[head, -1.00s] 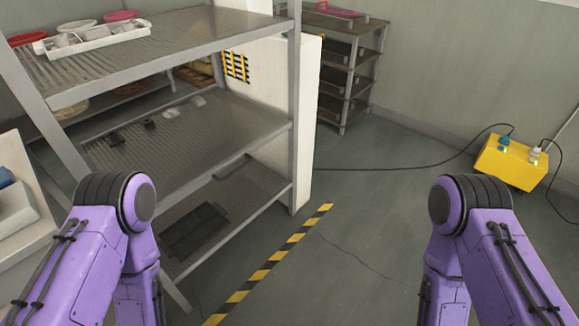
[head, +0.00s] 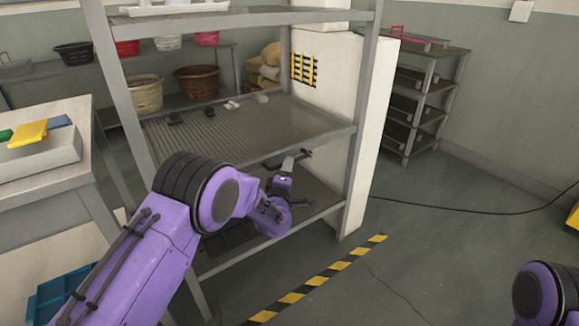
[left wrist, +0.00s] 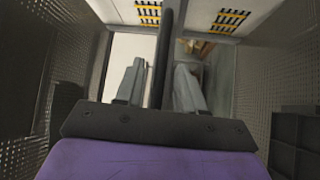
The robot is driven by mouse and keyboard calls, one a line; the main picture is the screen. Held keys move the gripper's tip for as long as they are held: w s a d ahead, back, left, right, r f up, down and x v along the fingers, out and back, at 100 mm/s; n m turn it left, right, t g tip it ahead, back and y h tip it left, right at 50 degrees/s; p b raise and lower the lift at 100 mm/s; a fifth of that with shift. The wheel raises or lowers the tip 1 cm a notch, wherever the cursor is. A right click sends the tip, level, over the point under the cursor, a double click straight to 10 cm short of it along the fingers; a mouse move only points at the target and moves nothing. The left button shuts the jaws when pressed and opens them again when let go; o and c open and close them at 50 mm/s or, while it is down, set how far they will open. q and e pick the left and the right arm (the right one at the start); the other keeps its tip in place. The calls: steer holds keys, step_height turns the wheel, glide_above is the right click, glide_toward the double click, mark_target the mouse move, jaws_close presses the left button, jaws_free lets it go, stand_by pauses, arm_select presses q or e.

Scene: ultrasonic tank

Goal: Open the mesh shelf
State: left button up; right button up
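The mesh shelf is part of a grey metal rack; its perforated middle level (head: 235,125) holds a few small dark and pale items. A dark handle bar (head: 305,153) shows by the front edge of this level. My left gripper (head: 288,164) is at that bar, partly hidden by my own forearm. In the left wrist view the bar (left wrist: 165,45) runs between the two grey fingers of my left gripper (left wrist: 158,75). The fingers are apart, with a visible gap on the bar's left side. The lower level is largely hidden by my arm. My right gripper is out of view.
A white panel (head: 365,130) stands at the rack's right side. A table (head: 45,170) with a yellow item stands at left, above a blue crate (head: 60,295). Baskets (head: 197,82) sit behind the rack.

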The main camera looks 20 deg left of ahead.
arm_select(q)
steer(key=w, duration=0.3)
steer(key=shift+w+a+r, duration=0.15)
steer(key=shift+a, duration=0.1)
jaws_close()
